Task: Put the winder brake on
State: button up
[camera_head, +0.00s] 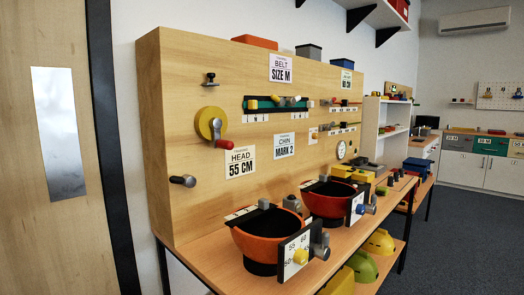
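A yellow round winder (209,122) is mounted on the left part of a tall wooden panel (165,120). A grey crank arm with a red grip (226,144) hangs down in front of it. Below and left of the winder, a short lever with a dark knob and a grey end (183,180) sticks out sideways from the panel. Above the winder is a small black knob-topped fitting (209,79). Neither part carries a readable label, so I cannot tell which is the brake or how it is set. My gripper is not in view.
Signs read "SIZE M", "MARK 2" and "55 CM" (240,162). Two orange bowl-like helmets (262,240) with white dial plates (295,254) stand on the wooden bench in front of the panel. A door (45,220) is at the left. Grey floor (460,240) is clear at the right.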

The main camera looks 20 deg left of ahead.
aim_at(187, 180)
jog(key=u, duration=1.5)
